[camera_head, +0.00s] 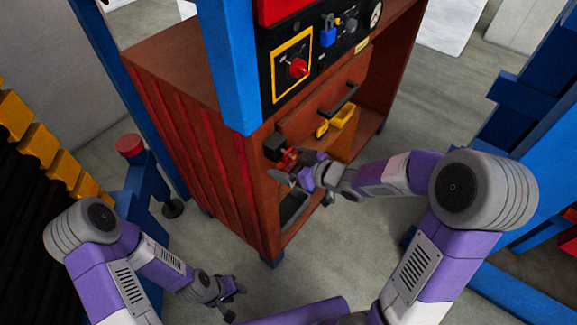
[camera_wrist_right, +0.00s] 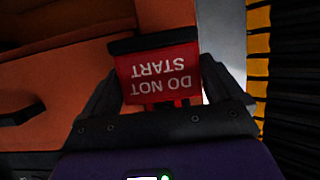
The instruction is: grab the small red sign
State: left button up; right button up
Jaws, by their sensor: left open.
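The small red sign (camera_wrist_right: 158,72), lettered "DO NOT START" and upside down in the right wrist view, has a black strip along its upper edge there. In the head view the red sign (camera_head: 288,161) shows small at the cabinet's front, partly hidden by my right gripper (camera_head: 286,174). In the right wrist view the fingers of my right gripper (camera_wrist_right: 162,80) are apart, one on each side of the sign. I cannot tell whether they press on its edges. My left gripper (camera_head: 233,290) is open and empty, low over the floor at the lower left.
The brown cabinet (camera_head: 222,165) carries a black panel with a red knob (camera_head: 298,68) and a blue padlock (camera_head: 328,32). A drawer with a black handle (camera_head: 338,100) and yellow bins (camera_head: 340,118) are near my right arm. Blue frames stand at both sides.

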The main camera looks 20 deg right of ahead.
jog(key=c, duration=0.6)
